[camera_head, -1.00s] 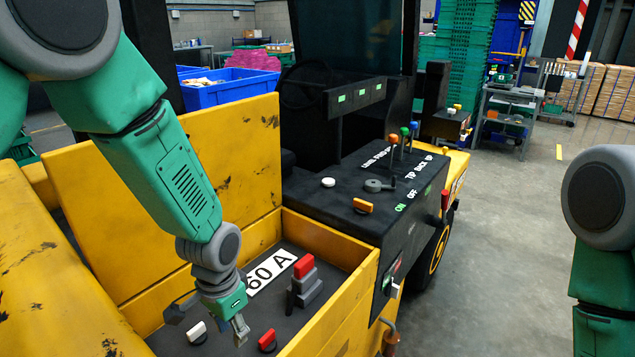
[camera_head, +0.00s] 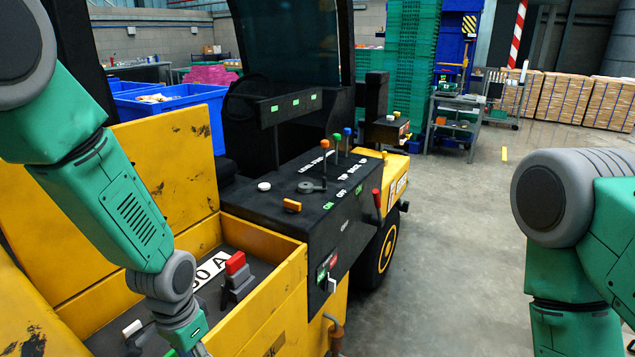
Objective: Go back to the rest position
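My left arm comes in from the left and reaches down over the open yellow box of the vehicle. Its wrist (camera_head: 178,325) is at the bottom of the view, and the gripper's fingers are mostly cut off by the lower edge, so I cannot see whether they are open or shut. My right arm (camera_head: 575,240) hangs at the right edge, clear of the vehicle, and its gripper is below the view. A red-topped grey switch (camera_head: 236,275) stands in the box to the right of my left wrist.
The yellow vehicle's box wall (camera_head: 262,300) is close to my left arm. Its black control panel (camera_head: 310,205) carries several levers and buttons. A blue crate (camera_head: 170,108), green stacked crates (camera_head: 415,60) and a grey cart (camera_head: 458,120) stand behind. The floor (camera_head: 455,215) between vehicle and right arm is clear.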

